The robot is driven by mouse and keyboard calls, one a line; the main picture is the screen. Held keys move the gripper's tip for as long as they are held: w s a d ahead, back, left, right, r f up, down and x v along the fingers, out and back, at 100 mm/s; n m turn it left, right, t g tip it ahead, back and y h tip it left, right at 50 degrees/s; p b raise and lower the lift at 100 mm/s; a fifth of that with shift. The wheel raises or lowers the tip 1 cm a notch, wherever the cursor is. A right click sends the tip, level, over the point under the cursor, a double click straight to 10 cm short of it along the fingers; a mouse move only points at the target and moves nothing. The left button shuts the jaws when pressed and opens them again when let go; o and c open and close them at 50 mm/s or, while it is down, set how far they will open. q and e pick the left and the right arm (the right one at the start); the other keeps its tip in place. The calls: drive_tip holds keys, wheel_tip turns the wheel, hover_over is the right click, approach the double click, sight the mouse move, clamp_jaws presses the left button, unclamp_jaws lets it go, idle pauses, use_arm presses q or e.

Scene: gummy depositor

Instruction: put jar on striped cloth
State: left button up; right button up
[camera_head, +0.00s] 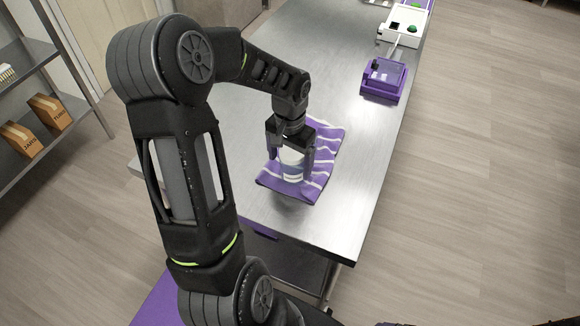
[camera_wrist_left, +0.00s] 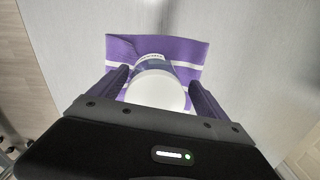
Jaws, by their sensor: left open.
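A purple cloth with white stripes (camera_head: 322,161) lies on the steel table. A white jar with a bluish label (camera_head: 292,163) stands over the cloth in the head view, and its white lid (camera_wrist_left: 157,90) faces the left wrist view. My left gripper (camera_head: 290,160) is over the jar, with one finger on each side of it. The gripper is open. Part of the jar is hidden behind the fingers, and the wrist view does not show its base clearly. My right gripper is not in view.
The steel table (camera_head: 340,87) has clear room beyond the cloth. A purple device (camera_head: 383,80) and a white device with a green button (camera_head: 403,25) stand at its far right. A shelf with brown boxes (camera_head: 52,111) is at the left.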

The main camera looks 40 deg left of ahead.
use_arm(q)
wheel_tip(320, 180, up, 8)
drive_tip(key=shift+w+r, duration=0.1)
drive_tip(key=shift+r, duration=0.1)
idle(0.9)
